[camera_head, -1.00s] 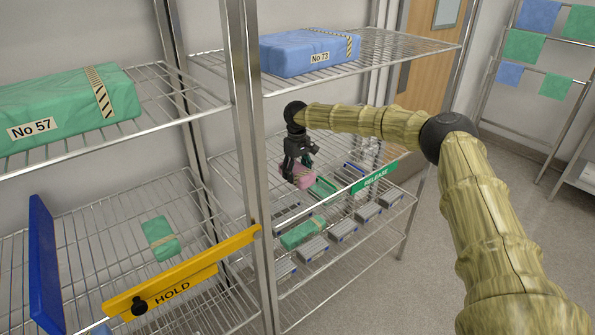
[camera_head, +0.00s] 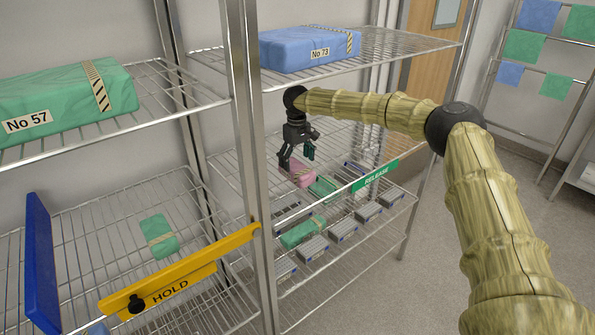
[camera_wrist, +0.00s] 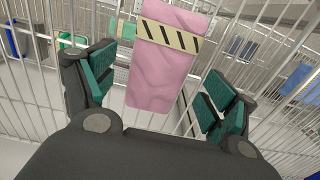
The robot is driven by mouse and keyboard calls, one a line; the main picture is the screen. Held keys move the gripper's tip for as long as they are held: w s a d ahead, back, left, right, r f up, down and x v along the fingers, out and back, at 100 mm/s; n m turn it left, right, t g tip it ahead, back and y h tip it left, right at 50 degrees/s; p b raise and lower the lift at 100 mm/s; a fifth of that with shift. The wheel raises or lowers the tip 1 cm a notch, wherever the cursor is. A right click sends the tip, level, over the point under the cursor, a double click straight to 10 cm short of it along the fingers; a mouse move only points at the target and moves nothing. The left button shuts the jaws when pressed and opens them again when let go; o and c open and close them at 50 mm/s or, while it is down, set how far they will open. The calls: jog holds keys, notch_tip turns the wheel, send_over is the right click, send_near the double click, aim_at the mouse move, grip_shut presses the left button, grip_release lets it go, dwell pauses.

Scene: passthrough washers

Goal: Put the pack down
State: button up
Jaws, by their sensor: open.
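The pink pack (camera_head: 301,174) rests on the wire shelf behind the green RELEASE sign (camera_head: 375,176), beside a green pack (camera_head: 323,187). In the wrist view the pink pack (camera_wrist: 168,65) has a cream band with black diagonal stripes and lies between my spread fingers, with a gap on each side. My gripper (camera_head: 297,160) is open just above the pack and holds nothing. It also shows in the wrist view (camera_wrist: 158,92) with green finger pads apart.
A blue pack (camera_head: 308,52) lies on the shelf above.

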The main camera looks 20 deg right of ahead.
aim_at(297, 166)
jog(key=shift+r+b, duration=0.4)
jog(key=shift+r, duration=1.3)
